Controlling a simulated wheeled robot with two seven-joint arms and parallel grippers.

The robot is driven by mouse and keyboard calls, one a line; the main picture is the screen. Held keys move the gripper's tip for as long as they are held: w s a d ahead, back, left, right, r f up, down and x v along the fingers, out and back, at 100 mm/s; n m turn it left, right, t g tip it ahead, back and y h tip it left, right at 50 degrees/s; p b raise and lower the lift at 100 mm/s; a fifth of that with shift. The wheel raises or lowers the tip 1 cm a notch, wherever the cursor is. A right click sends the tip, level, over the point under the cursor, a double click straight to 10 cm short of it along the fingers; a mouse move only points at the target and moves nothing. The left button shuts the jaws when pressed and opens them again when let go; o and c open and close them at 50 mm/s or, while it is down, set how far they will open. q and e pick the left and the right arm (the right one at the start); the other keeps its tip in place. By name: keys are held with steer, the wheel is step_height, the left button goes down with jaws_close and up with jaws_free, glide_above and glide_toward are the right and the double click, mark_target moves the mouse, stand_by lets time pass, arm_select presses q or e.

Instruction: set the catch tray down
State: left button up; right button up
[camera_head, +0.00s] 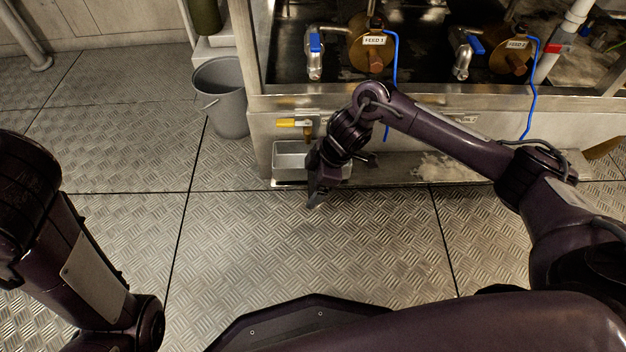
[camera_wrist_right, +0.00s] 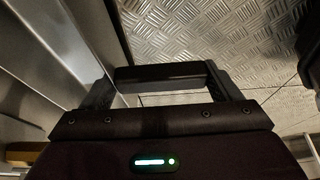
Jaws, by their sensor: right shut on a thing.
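The catch tray (camera_head: 287,161) is a shallow grey metal box in the head view, low at the cabinet's front, below a brass tap with a yellow lever (camera_head: 293,123). It looks level; I cannot tell whether its base touches the ledge. My right gripper (camera_head: 314,188) reaches down at the tray's right front side and is shut on it; the arm hides that side. In the right wrist view, a dark bar (camera_wrist_right: 160,74) spans the fingers; the exact grip on the tray is unclear. My left arm shows at left, its gripper out of view.
A grey bucket (camera_head: 222,98) stands left of the cabinet. A low ledge (camera_head: 410,167) runs along the cabinet's foot. Feed valves with blue hoses (camera_head: 390,80) sit above. The tread-plate floor (camera_head: 310,250) in front is clear.

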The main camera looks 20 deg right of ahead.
steer(key=shift+f, duration=0.55)
steer(key=o, duration=1.3)
steer(key=shift+f, duration=0.1)
